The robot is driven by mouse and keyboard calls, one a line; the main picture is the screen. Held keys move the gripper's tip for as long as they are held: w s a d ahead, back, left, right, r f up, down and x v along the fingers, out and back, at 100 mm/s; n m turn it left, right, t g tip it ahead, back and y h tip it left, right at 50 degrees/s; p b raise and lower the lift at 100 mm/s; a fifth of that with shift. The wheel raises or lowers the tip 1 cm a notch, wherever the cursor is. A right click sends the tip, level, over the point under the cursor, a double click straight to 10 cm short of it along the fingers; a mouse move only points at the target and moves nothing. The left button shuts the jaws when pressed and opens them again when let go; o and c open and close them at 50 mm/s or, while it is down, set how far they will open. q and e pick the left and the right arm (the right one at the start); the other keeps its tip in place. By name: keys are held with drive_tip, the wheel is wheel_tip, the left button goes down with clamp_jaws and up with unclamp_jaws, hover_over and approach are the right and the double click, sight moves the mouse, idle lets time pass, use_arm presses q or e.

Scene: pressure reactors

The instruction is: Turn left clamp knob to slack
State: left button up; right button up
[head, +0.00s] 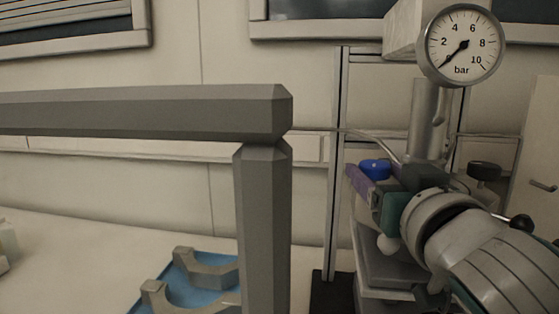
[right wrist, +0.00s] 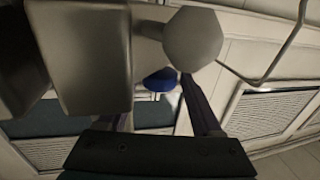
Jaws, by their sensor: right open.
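A blue knob (head: 375,168) shows on the left side of the reactor assembly, just behind my right gripper. It also shows in the right wrist view (right wrist: 160,80), ahead of the gripper's dark base and between its fingers. My right gripper (head: 364,182), with a purple finger, is open beside this knob. I cannot tell whether a finger touches it. A black knob (head: 484,171) sits on the right side of the assembly. My right arm hides much of the reactor. My left gripper is not in view.
A pressure gauge (head: 461,45) stands above the reactor, its needle at the low end. A large grey angular beam (head: 150,112) with a vertical post crosses the left. A blue tray (head: 205,298) holds grey curved clamp pieces (head: 205,268) on the bench.

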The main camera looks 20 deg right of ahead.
drive_tip(key=shift+x, duration=1.1)
drive_tip(key=shift+c, duration=0.2)
